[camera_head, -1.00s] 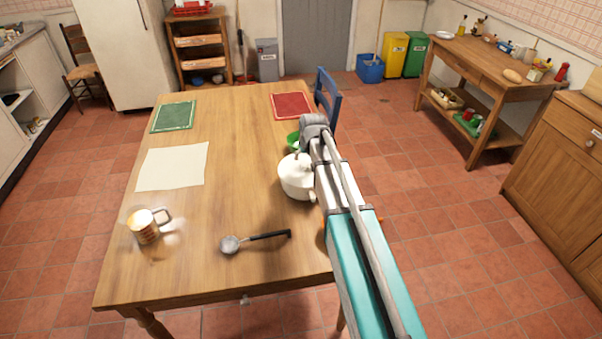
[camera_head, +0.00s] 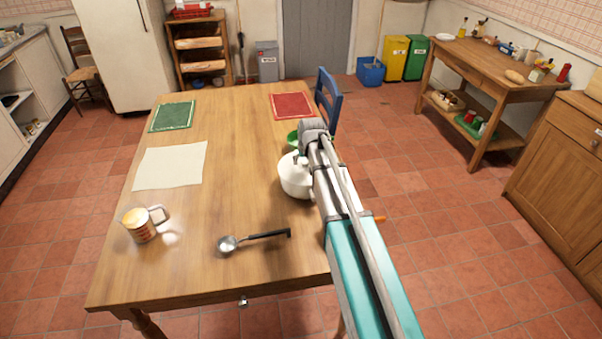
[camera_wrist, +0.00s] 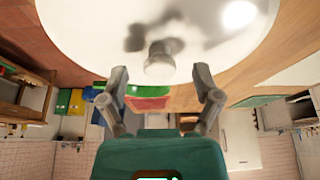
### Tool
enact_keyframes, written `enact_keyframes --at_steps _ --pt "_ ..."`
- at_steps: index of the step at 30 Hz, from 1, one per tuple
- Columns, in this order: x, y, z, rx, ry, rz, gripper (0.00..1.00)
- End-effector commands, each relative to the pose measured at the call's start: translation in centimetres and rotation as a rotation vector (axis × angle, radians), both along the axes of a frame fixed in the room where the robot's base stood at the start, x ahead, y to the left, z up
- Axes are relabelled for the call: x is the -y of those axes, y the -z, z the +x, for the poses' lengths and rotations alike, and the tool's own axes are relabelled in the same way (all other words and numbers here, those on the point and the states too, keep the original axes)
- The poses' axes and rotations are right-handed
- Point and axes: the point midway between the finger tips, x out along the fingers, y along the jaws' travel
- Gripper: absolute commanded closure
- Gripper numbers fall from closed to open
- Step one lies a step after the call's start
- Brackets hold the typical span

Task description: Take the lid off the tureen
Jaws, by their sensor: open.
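The white tureen (camera_head: 294,184) stands on the wooden table near its right edge, partly hidden by my arm in the head view. Its white lid (camera_wrist: 230,45) is on it and fills the top of the wrist view, upside down there. The lid's knob (camera_wrist: 160,60) points toward my gripper (camera_wrist: 162,88). The two fingers are spread, one to each side of the knob's line, with nothing between them. The fingertips look just short of the knob.
A green bowl (camera_head: 292,138) sits just behind the tureen. A ladle (camera_head: 250,240) and a mug (camera_head: 143,224) are nearer the front. A paper sheet (camera_head: 170,167), green mat (camera_head: 173,116) and red mat (camera_head: 292,106) lie flat. The table's middle is clear.

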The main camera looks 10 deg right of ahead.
Motion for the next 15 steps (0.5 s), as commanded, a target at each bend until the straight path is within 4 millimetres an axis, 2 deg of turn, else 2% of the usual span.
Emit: enact_keyframes --at_steps 1,4,15 --pt "0.00 0.71 0.24 0.000 0.000 0.000 0.18" --pt "0.00 1.11 0.43 0.000 0.000 0.000 0.18" --pt "0.01 1.24 0.54 0.000 0.001 0.000 0.18"
